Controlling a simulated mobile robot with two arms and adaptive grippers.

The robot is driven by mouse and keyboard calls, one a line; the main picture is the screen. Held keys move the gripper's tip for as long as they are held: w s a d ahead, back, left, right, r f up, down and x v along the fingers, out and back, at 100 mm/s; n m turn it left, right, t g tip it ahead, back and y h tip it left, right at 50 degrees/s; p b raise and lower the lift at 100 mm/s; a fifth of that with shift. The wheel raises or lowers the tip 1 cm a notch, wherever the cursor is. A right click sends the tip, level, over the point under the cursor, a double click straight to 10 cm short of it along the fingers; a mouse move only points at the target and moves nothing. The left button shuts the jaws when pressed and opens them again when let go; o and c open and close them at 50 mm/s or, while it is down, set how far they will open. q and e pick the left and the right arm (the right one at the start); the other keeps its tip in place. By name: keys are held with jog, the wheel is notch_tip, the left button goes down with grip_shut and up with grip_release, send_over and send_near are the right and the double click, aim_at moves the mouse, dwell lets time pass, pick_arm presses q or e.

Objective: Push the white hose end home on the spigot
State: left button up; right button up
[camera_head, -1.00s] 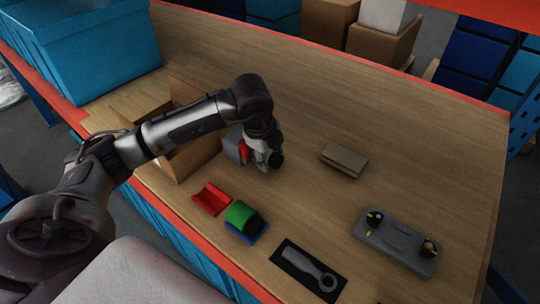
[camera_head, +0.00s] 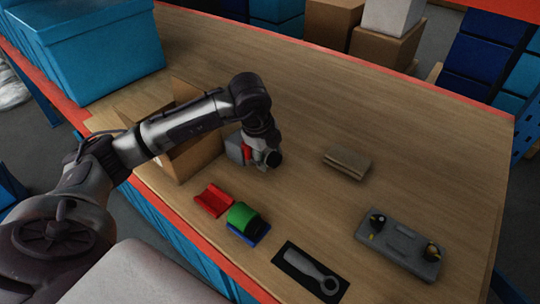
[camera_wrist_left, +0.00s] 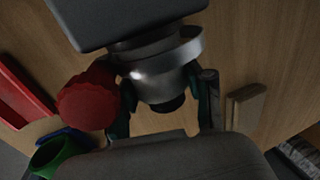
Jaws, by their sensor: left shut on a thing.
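My left gripper (camera_head: 270,158) is low over the table beside a grey box-like body (camera_head: 236,150) with a red part. In the left wrist view, its two dark fingers (camera_wrist_left: 165,85) stand either side of a pale grey round piece (camera_wrist_left: 158,78) with a dark end, and are shut on it. A light band (camera_wrist_left: 188,50) rings this piece, just below the dark grey body (camera_wrist_left: 140,15). A red ribbed knob (camera_wrist_left: 88,98) is left of the fingers. I cannot tell clearly which part is the white hose end; the spigot is not distinguishable. My right gripper is not in view.
An open cardboard box (camera_head: 195,158) stands behind the arm. A red cradle (camera_head: 214,200), a green roll (camera_head: 241,215), a grey tool (camera_head: 312,271) on a black mat, a grey block (camera_head: 398,246) with black-yellow fittings and a tan block (camera_head: 347,163) lie around. The table's right rear is clear.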

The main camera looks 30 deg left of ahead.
pick_arm(q)
jog(key=o, duration=1.5)
jog(key=shift+a, duration=0.2)
jog(key=shift+d, duration=0.1)
